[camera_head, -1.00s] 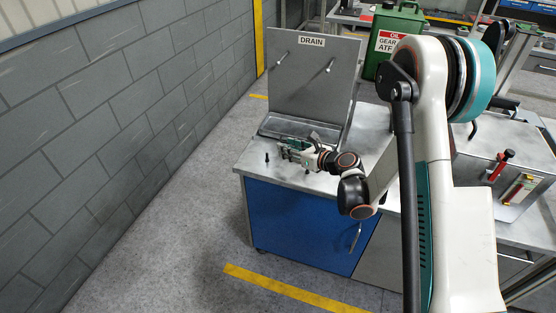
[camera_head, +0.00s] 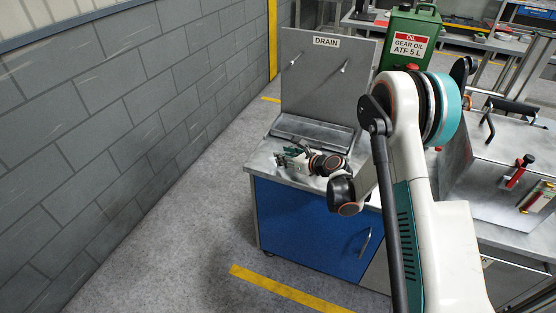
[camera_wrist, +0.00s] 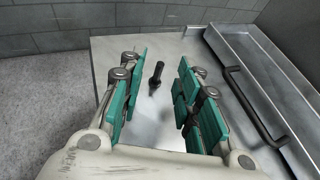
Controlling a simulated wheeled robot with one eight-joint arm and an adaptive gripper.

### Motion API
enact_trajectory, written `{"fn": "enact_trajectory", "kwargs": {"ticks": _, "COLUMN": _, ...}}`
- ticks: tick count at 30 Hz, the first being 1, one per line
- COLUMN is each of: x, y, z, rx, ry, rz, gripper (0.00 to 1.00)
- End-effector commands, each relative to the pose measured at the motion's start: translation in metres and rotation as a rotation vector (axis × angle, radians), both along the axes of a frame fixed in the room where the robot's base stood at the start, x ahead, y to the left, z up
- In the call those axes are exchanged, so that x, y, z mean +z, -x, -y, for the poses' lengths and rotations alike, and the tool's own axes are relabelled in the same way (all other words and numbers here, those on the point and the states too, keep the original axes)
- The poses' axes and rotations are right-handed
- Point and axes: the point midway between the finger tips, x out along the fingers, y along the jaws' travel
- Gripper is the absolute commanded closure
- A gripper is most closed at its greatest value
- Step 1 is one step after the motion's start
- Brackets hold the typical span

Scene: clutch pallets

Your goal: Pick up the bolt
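A dark bolt (camera_wrist: 157,76) is on the bare metal top of the bench near its edge, and looks upright or nearly so in the wrist view. My gripper (camera_wrist: 158,90) is open, with its green finger pads on either side of the bolt in that view and a clear gap on each side. I cannot tell whether the pads are level with the bolt or above it. In the head view my gripper (camera_head: 284,158) is low over the left front of the bench top (camera_head: 262,158). I cannot make out the bolt there.
A shallow metal tray (camera_wrist: 245,70) with a dark handle (camera_wrist: 255,105) lies right of my gripper. An upright panel marked DRAIN (camera_head: 325,75) with two pegs stands behind. A green oil can (camera_head: 407,45) is at the back. A block wall is left, across open floor.

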Motion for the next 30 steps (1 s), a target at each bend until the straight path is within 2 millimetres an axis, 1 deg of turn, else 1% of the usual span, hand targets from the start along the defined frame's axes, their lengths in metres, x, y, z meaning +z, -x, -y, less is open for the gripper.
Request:
{"fn": "enact_trajectory", "kwargs": {"ticks": 3, "x": -0.009, "y": -0.011, "z": -0.011, "rx": 0.001, "ry": -0.001, "rz": 0.000, "gripper": 0.69}}
{"fn": "enact_trajectory", "kwargs": {"ticks": 9, "x": -0.017, "y": -0.028, "z": -0.028, "rx": 0.001, "ry": 0.000, "rz": 0.000, "gripper": 0.69}}
{"fn": "enact_trajectory", "kwargs": {"ticks": 16, "x": -0.016, "y": -0.029, "z": -0.029, "rx": 0.000, "ry": 0.000, "rz": 0.000, "gripper": 0.69}}
{"fn": "enact_trajectory", "kwargs": {"ticks": 17, "x": -0.016, "y": -0.029, "z": -0.029, "rx": 0.000, "ry": 0.000, "rz": 0.000, "gripper": 0.74}}
{"fn": "enact_trajectory", "kwargs": {"ticks": 18, "x": -0.016, "y": -0.029, "z": -0.029, "rx": 0.000, "ry": 0.000, "rz": 0.000, "gripper": 0.83}}
{"fn": "enact_trajectory", "kwargs": {"ticks": 20, "x": -0.016, "y": -0.029, "z": -0.029, "rx": 0.000, "ry": 0.000, "rz": 0.000, "gripper": 0.96}}
{"fn": "enact_trajectory", "kwargs": {"ticks": 21, "x": -0.016, "y": -0.029, "z": -0.029, "rx": 0.000, "ry": 0.000, "rz": 0.000, "gripper": 1.00}}
{"fn": "enact_trajectory", "kwargs": {"ticks": 30, "x": -0.016, "y": -0.029, "z": -0.029, "rx": 0.000, "ry": 0.000, "rz": 0.000, "gripper": 1.00}}
